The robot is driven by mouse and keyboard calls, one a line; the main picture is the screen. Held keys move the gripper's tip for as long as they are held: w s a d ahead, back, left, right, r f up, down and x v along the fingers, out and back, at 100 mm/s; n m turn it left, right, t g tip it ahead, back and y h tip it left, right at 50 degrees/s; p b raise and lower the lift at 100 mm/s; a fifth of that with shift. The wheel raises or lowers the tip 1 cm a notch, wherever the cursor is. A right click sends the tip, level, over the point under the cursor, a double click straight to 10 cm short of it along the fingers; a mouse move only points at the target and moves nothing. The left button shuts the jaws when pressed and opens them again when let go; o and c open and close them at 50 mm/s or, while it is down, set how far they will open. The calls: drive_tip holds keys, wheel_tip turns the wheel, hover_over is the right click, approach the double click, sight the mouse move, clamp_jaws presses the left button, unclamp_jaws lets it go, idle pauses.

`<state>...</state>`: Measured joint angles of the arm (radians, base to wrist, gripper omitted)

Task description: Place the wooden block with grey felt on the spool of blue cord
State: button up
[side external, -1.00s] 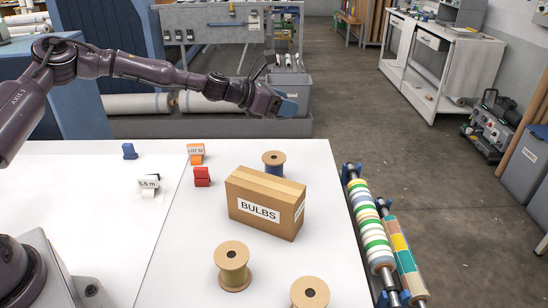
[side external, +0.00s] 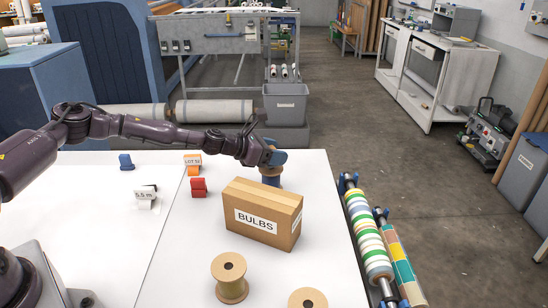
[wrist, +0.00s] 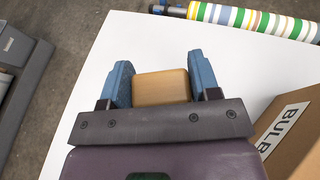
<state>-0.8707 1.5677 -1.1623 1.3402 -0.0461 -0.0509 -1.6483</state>
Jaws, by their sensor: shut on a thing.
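My gripper (side external: 273,157) is shut on a wooden block (wrist: 160,87), which shows pale and flat between the blue fingers in the wrist view. No grey felt shows on its visible face. In the side view the fingers hide the block. The spool of blue cord (side external: 271,180) stands upright on the white table behind the cardboard box, directly below my gripper in that view. Its top is covered by the fingers, so I cannot tell whether the block touches it. In the wrist view the spool is hidden.
A cardboard box (side external: 258,215) labelled BULBS stands close in front of the spool. Two tan spools (side external: 230,278) (side external: 307,299) stand nearer the camera. Red (side external: 198,187), orange (side external: 192,164) and blue (side external: 126,162) small items sit to the left. Striped rollers (side external: 370,238) run along the table's right edge.

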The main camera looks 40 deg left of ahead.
drive_tip(key=shift+f, duration=0.7)
drive_tip(key=shift+f, duration=0.2)
drive_tip(key=o, duration=0.9)
drive_tip(key=shift+r, duration=0.1)
drive_tip(key=shift+s+r, duration=0.15)
drive_tip(key=shift+r, duration=0.05)
drive_tip(key=shift+v, duration=3.6)
